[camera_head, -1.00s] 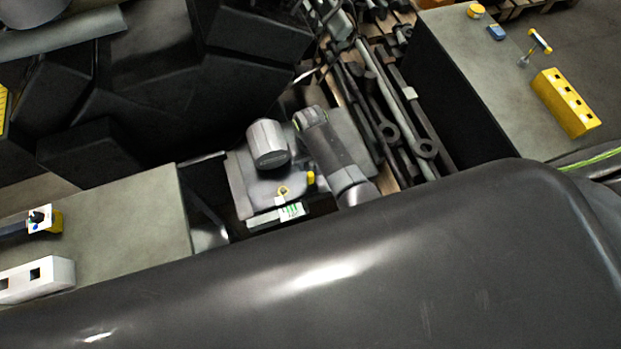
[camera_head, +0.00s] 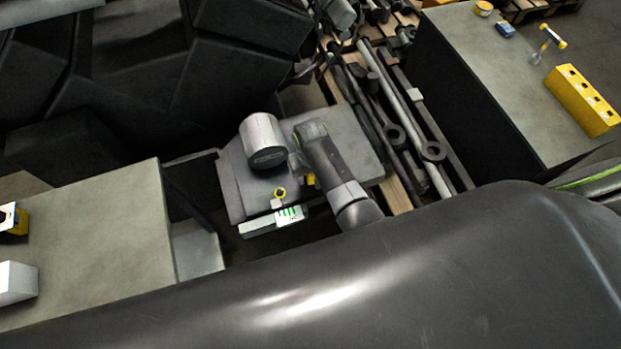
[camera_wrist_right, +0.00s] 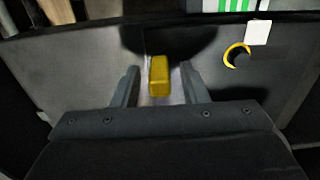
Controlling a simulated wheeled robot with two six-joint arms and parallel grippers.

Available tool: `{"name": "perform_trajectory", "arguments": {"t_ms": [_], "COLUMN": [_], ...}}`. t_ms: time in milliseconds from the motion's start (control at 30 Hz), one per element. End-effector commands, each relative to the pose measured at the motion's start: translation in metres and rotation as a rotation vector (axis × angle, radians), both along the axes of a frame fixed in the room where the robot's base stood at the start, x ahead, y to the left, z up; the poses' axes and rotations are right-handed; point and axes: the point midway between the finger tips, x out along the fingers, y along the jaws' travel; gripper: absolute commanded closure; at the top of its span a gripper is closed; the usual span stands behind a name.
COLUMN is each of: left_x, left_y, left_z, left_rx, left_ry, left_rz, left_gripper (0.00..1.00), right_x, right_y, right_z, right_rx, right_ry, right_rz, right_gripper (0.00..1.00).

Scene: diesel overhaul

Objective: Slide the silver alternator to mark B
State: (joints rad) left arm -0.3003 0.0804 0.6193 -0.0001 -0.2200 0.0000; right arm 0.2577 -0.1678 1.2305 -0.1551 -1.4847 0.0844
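A silver cylinder (camera_head: 262,138) with a dark end face, which looks like the alternator, stands on a grey plate (camera_head: 352,140). My right arm reaches over this plate. Its gripper shows in the right wrist view (camera_wrist_right: 160,86), open, with a finger on each side of a yellow block (camera_wrist_right: 159,75) and gaps on both sides. In the head view the yellow block (camera_head: 310,180) is partly hidden by my arm, right of the cylinder. A yellow ring (camera_head: 280,193) lies in front of the cylinder. No mark B is readable. My left gripper is not in view.
A white label with green stripes (camera_head: 290,214) sits at the plate's near edge. Grey tables stand at left (camera_head: 100,235) and right (camera_head: 480,60); the right one holds a yellow block with holes (camera_head: 580,100). Dark rods (camera_head: 400,120) lie on a pallet behind.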

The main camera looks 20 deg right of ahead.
Motion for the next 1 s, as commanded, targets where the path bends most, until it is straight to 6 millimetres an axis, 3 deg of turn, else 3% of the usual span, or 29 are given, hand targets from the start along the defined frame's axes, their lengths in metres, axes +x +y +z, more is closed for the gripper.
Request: {"name": "perform_trajectory", "arguments": {"t_ms": [367,667,1000], "left_x": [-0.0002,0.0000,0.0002], "left_y": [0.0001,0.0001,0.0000], "left_z": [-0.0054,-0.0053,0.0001], "left_rx": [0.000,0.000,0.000], "left_ry": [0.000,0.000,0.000], "left_rz": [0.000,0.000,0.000], "left_gripper": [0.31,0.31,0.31], "right_x": [0.0000,0.0001,0.0002], "right_y": [0.0001,0.0000,-0.0062], "right_z": [-0.0045,-0.0046,-0.0028], "right_rx": [0.000,0.000,-0.002], "right_ry": [0.000,-0.001,0.001], "right_rz": [0.000,0.000,0.000], "right_gripper": [0.60,0.99,1.00]}}
